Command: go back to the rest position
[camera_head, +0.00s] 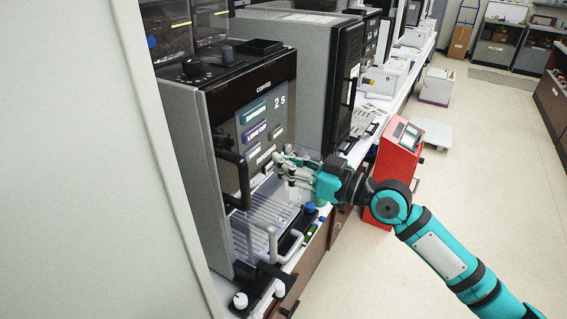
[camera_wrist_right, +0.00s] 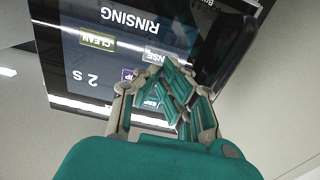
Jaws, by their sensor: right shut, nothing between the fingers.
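My right gripper (camera_head: 279,160) is in front of the coffee machine's (camera_head: 268,75) panel in the head view. Its fingers are shut with nothing between them. In the right wrist view the shut fingers (camera_wrist_right: 172,68) point at the dark screen (camera_wrist_right: 120,25), which appears upside down and reads "RINSING" and "2 S", with a "CLEAN" button. The fingertips cover part of the "RINSE" button; I cannot tell whether they touch the screen. My left gripper is not in view.
A drip tray (camera_head: 262,222) and a handle (camera_head: 236,180) are below and left of the right gripper. A second grey machine (camera_head: 290,50) stands behind. A red box unit (camera_head: 392,165) stands beside the counter near my arm. The floor (camera_head: 490,150) to the right is open.

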